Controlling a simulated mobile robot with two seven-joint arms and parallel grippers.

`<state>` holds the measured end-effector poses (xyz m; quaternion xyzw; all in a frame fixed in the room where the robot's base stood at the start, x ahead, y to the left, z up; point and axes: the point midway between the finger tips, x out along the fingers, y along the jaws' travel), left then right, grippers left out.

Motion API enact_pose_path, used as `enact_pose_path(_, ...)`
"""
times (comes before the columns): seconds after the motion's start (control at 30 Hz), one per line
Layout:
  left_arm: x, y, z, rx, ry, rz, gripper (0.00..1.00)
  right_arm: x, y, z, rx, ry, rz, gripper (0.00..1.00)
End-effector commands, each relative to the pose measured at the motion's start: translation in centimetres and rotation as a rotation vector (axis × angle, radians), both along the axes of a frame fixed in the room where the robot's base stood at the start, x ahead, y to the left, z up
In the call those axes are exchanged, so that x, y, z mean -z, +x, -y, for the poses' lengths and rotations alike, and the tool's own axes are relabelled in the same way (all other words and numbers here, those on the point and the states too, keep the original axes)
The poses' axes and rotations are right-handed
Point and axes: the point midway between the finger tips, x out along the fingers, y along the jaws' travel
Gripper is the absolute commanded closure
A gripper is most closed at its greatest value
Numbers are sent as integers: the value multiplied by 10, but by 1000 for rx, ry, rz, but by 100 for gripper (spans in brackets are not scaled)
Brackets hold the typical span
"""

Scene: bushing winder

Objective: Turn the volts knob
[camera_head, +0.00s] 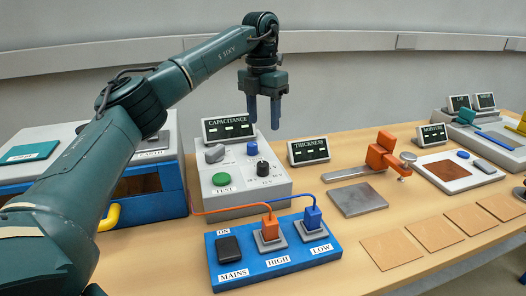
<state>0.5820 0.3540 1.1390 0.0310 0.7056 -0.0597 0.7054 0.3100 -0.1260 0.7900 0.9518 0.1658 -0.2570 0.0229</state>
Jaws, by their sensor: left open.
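A white instrument box (203,197) with a "CAPACITANCE" display (229,128) stands in the middle of the table. Its top carries a black knob (263,168), a blue knob (252,148), a grey control (214,153) and a green "TEST" button (221,179). My left gripper (264,117) is open and empty, pointing down above the back right of this box, apart from the knobs. My right gripper is not in view.
In front is a blue panel (292,264) with a black switch and orange and blue plugs on wires. A "THICKNESS" display (309,150), an orange clamp gauge (381,152) and a metal plate (357,199) stand to the right. My left arm covers part of a blue-and-white box (166,187).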

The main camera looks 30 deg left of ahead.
Motion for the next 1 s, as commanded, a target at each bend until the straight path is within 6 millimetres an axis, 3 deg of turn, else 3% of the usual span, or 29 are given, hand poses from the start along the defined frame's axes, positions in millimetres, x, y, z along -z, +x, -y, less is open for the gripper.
enact_pose_path(0.1, -2, -2, -6, -13, 15, -4, 48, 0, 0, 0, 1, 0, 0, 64)
enact_pose_path(0.23, 10, -2, -6, -14, 16, -6, 48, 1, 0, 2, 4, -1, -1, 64)
enact_pose_path(0.7, 101, -3, -3, -11, 14, -7, 48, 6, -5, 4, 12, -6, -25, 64)
enact_pose_path(1.0, 126, -3, -2, -11, 13, -2, 48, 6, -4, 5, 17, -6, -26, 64)
